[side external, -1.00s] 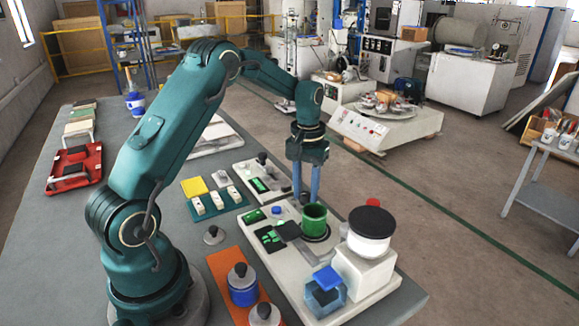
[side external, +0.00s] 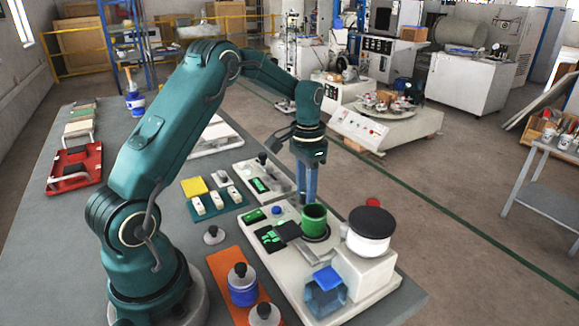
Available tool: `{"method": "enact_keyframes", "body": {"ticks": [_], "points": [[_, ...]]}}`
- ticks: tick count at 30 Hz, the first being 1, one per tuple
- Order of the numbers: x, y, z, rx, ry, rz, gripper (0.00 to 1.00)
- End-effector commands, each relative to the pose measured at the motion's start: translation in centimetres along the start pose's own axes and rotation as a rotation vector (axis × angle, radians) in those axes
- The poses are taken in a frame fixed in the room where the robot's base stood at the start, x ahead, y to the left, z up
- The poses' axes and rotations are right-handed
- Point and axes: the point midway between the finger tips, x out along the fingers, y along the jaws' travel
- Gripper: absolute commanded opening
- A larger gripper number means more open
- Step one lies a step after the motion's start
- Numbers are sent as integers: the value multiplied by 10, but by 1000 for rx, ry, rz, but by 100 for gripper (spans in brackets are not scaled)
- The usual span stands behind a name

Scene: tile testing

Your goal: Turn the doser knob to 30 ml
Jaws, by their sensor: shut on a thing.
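A blue box (side external: 325,298) is in front. A smaller white unit with a black knob (side external: 262,158) lies behind left. Bottles on an orange mat (side external: 223,262) stand left.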

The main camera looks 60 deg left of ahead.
Motion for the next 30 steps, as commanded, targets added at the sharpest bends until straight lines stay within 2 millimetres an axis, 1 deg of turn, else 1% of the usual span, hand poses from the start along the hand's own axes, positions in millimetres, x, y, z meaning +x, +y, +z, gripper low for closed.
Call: {"method": "enact_keyframes", "body": {"ticks": [12, 13, 14, 15, 24, 26, 30], "points": [[0, 0, -1, 7, 5, -2, 0], [0, 0, -1, 7, 5, -2, 47], [0, 0, -1, 7, 4, -2, 58], [0, 0, -1, 7, 4, -2, 65], [-1, 0, -1, 6, 3, -1, 65], [-5, 0, -1, 5, 4, -2, 65], [-23, -1, -2, 6, 7, -3, 65]]}}
